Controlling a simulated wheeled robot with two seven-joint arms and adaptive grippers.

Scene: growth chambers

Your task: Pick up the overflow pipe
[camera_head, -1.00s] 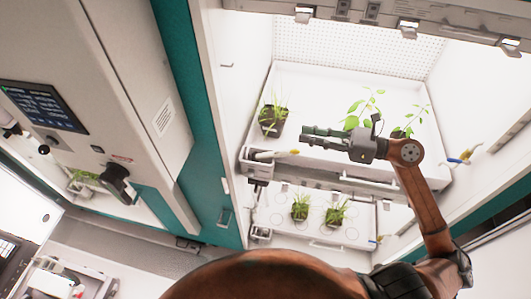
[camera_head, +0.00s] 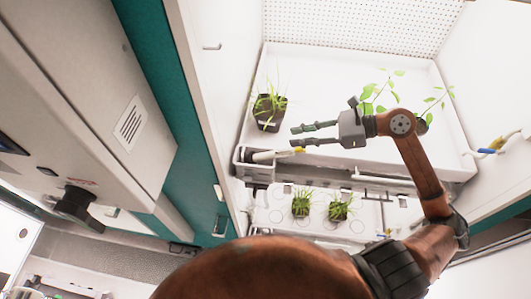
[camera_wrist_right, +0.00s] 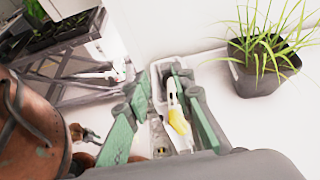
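The overflow pipe (camera_head: 270,155) looks like a short white tube with a yellow end. It lies in a small grey holder (camera_head: 241,160) at the front left corner of the white tray. In the right wrist view the pipe (camera_wrist_right: 172,98) shows between my finger lines, beyond the fingers. My right gripper (camera_head: 296,136) is open and empty, fingers pointing left, just above the pipe in the picture. Its green-padded fingers also show in the right wrist view (camera_wrist_right: 161,84). I see no contact with the pipe. My left gripper is not in view.
A dark pot with grass (camera_head: 269,111) stands on the tray near my right gripper. Leafy plants (camera_head: 378,95) stand behind the gripper. A lower shelf (camera_head: 275,208) holds two grass pots. A blue and yellow fitting (camera_head: 490,149) is on the right wall.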

